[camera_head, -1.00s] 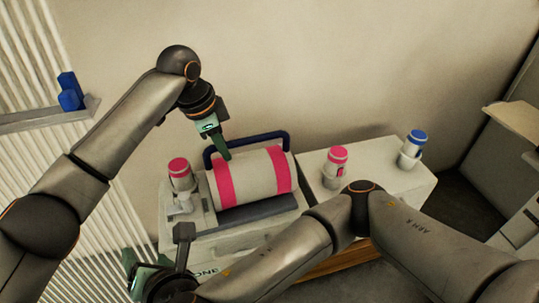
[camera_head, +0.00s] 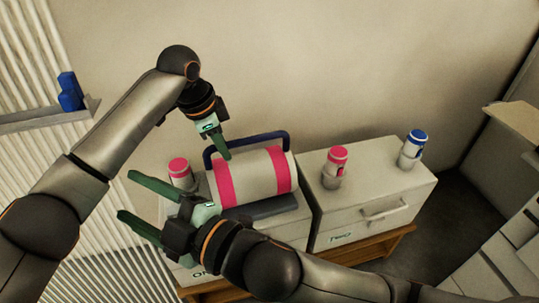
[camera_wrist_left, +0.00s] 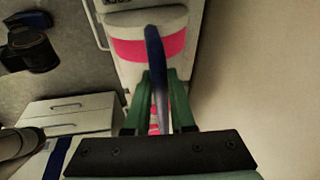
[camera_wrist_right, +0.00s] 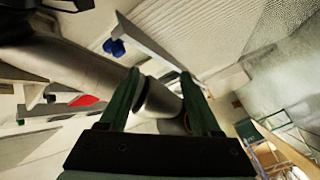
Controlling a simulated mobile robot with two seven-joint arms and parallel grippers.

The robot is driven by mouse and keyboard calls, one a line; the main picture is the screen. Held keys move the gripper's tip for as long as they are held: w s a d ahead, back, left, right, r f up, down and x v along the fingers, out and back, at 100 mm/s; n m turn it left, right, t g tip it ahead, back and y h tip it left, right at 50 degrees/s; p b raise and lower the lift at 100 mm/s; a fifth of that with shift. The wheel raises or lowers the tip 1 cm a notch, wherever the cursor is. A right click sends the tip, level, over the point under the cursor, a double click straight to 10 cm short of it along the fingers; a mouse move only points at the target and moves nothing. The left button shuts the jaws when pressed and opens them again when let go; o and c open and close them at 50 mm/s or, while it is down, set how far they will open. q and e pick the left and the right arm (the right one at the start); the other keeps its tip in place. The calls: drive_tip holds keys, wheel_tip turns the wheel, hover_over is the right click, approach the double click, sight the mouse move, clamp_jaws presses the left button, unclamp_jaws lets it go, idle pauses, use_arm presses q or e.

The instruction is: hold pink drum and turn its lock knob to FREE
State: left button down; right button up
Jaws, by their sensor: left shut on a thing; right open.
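The drum (camera_head: 255,173), white with pink bands, lies on its side on the left white cabinet. A dark blue handle (camera_head: 272,136) arches behind it. My left gripper (camera_head: 226,154) is shut on the blue handle; in the left wrist view the handle (camera_wrist_left: 156,75) runs between its green fingers (camera_wrist_left: 155,100). My right gripper (camera_head: 126,197) is open and empty, left of the drum, fingers pointing left. In the right wrist view nothing is between its fingers (camera_wrist_right: 160,90). I cannot make out the lock knob or its setting; my right gripper covers the drum's lower left side.
A pink-capped canister (camera_head: 180,170) stands left of the drum, partly hidden by my right gripper. The right cabinet (camera_head: 370,203) carries another pink-capped canister (camera_head: 337,163) and a blue-capped one (camera_head: 413,147). Its top is clear between them. A blue object (camera_head: 70,92) sits on a left ledge.

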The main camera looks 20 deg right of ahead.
drive_tip(key=d+r+m+t, duration=0.2)
drive_tip(key=d+m+t, duration=0.1)
drive_tip(key=d, duration=0.6)
drive_tip(key=s+d+r+m+t+h, duration=0.1)
drive_tip(key=d+m+t, duration=0.3)
drive_tip(key=d, duration=0.6)
drive_tip(key=shift+s+r+t, duration=0.2)
drive_tip(key=shift+r+t, duration=0.1)
drive_tip(key=shift+r, duration=0.55)
use_arm(q)
drive_tip(key=c, duration=0.7)
unclamp_jaws()
drive_tip(key=shift+r, duration=0.1)
drive_tip(key=p+v, duration=0.4)
drive_tip(key=v, duration=0.8)
drive_tip(key=shift+a+r+p, duration=0.1)
drive_tip(key=shift+r+p, duration=0.05)
drive_tip(key=shift+p, duration=0.25)
use_arm(e)
wheel_tip(320, 180, up, 5)
drive_tip(key=shift+f, duration=0.1)
